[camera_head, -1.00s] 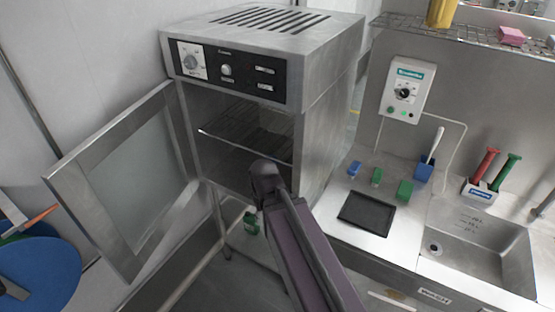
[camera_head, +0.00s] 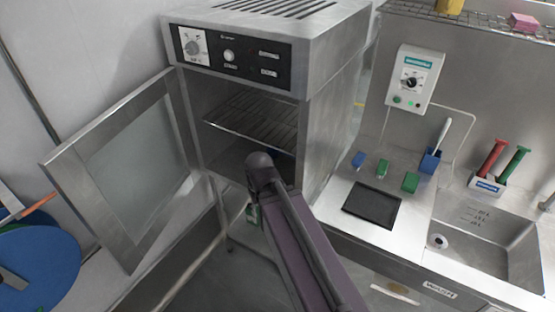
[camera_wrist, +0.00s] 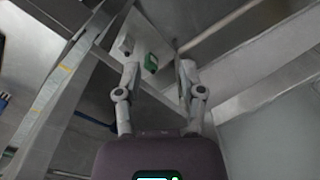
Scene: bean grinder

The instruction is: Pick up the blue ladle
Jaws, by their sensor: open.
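No blue ladle can be clearly made out. A blue holder (camera_head: 430,161) with a pale handle (camera_head: 441,133) rising from it stands on the counter at right in the head view; I cannot tell whether this is a ladle. My gripper (camera_wrist: 159,72) is open and empty in the wrist view, with its two fingers apart. A small green object (camera_wrist: 151,63) shows beyond and between the fingers, with a pale object (camera_wrist: 126,45) beside it. In the head view my arm reaches up in front of the open oven and hides part of its lower edge.
The oven (camera_head: 265,62) has its door (camera_head: 70,190) swung open to the left and a wire rack (camera_head: 250,120) inside. At right, the counter holds a dark pad (camera_head: 371,206), small blue and green blocks, a rack with red and green handles (camera_head: 488,182), and a sink (camera_head: 485,248).

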